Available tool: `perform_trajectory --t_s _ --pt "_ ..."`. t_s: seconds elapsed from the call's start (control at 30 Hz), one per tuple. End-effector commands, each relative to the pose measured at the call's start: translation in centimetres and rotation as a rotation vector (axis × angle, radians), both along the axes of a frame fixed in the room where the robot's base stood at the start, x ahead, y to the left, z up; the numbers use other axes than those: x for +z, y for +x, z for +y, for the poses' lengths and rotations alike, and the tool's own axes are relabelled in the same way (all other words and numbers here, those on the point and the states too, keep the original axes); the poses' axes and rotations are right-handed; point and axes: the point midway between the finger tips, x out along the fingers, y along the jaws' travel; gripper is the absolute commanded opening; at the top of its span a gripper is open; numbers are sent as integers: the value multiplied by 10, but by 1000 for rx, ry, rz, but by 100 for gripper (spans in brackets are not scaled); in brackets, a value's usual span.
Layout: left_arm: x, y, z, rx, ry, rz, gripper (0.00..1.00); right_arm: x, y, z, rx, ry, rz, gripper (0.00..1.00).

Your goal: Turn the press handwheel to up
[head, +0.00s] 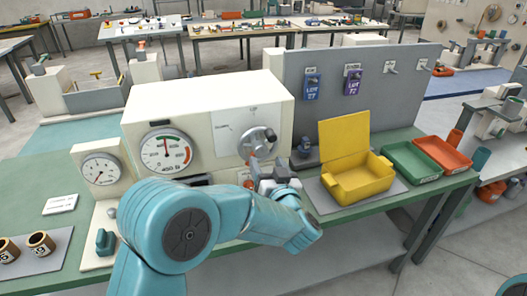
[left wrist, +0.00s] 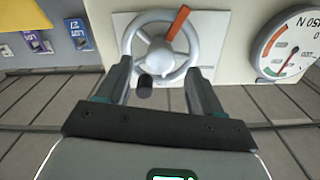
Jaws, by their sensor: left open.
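The press handwheel (head: 258,143) is a grey wheel on a white plate on the front of the cream machine box. Small lettering stands above and left of it. In the left wrist view, which is turned over, the handwheel (left wrist: 160,52) shows its hub, an orange pointer (left wrist: 178,22) and a dark knob (left wrist: 145,88). In the head view the pointer side faces lower left and the knob upper right. My left gripper (head: 272,170) is open just in front of and below the wheel. Its fingers flank the rim and knob in the wrist view; contact cannot be told. My right gripper is not in view.
A round gauge (head: 166,150) is left of the wheel, with a smaller gauge (head: 100,169) beyond. A yellow open-lidded box (head: 357,183) stands right of my gripper, then green (head: 411,162) and orange (head: 445,153) trays. A grey panel (head: 405,90) with hanging tags rises behind.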

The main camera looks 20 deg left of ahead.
Motion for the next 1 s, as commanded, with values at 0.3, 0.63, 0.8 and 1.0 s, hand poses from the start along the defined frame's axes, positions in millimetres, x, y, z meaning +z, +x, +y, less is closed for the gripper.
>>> perform_trajectory --t_s 0.3,0.63,0.8,1.0 --pt "1 34 22 -2 0 0 66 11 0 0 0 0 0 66" --pt "0 36 23 -3 0 0 56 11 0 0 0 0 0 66" --pt "0 35 23 -3 0 0 10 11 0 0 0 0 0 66" --pt "-1 35 23 -3 -8 -6 10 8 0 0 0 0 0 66"
